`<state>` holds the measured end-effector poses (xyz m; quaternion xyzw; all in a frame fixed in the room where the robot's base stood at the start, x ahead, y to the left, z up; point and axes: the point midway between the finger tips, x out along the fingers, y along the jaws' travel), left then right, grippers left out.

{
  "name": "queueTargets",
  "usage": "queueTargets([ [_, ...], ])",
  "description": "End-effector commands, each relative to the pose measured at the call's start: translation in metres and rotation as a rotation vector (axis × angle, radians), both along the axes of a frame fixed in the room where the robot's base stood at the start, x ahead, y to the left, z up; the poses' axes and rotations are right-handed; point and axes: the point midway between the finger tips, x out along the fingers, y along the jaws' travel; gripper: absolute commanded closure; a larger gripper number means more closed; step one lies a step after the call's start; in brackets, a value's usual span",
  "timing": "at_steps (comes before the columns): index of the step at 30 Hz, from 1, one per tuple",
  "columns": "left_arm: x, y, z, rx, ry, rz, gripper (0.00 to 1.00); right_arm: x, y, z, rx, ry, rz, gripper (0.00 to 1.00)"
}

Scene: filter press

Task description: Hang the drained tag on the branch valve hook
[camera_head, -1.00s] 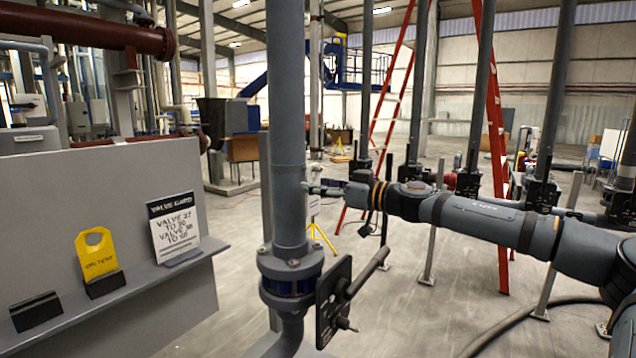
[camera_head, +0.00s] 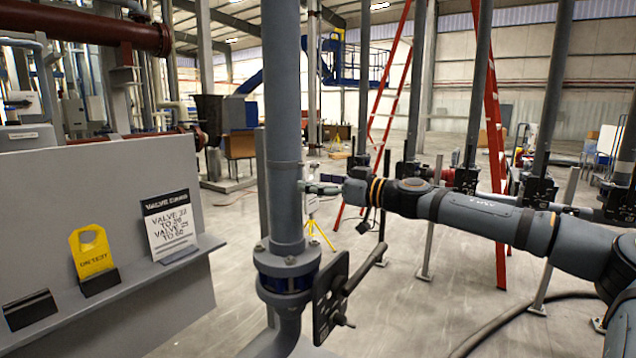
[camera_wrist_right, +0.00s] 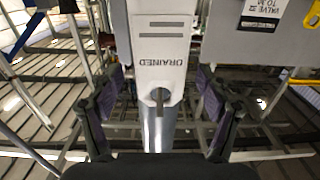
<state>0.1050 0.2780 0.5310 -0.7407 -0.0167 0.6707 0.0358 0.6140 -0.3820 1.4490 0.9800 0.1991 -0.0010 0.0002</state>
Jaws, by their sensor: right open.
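The white drained tag (camera_wrist_right: 158,45) fills the top middle of the right wrist view, with its lettering and a keyhole-shaped opening at its lower end in that picture. A dark piece shows in the opening; I cannot tell for sure how it sits on the hook. My right gripper (camera_wrist_right: 155,100) is open, its two fingers apart on either side of the tag's holed end. In the head view the right gripper (camera_head: 322,184) is close to the right side of the upright pipe (camera_head: 283,140), and the tag (camera_head: 312,204) is a small pale strip beside that pipe. My left gripper is not in view.
A grey board (camera_head: 60,190) with a ledge stands at left, holding a yellow tag (camera_head: 92,252), a valve card (camera_head: 169,222) and an empty dark holder (camera_head: 30,309). A black valve lever (camera_head: 340,295) juts right below the pipe flange. Red ladder legs (camera_head: 494,150) stand behind my arm.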

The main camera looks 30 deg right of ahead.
Motion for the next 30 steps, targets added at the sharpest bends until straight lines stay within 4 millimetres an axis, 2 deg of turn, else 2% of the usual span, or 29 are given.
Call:
queueTargets([
  [4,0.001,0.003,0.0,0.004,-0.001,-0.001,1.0,0.0,0.0,0.007,-0.003,0.002,-0.001,0.23],
  [8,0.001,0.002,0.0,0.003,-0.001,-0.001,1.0,0.0,0.0,0.025,-0.006,0.001,-0.002,0.23],
  [12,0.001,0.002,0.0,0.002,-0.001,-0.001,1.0,0.0,-0.001,0.059,-0.008,-0.001,-0.003,0.23],
  [18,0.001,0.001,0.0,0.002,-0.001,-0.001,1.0,0.001,-0.001,0.091,-0.004,0.0,-0.002,0.23],
  [22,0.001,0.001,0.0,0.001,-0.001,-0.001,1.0,0.0,0.0,0.099,0.0,0.0,0.0,0.23],
  [30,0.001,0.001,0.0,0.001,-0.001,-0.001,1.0,0.0,-0.001,0.1,0.001,0.0,0.0,0.23],
])
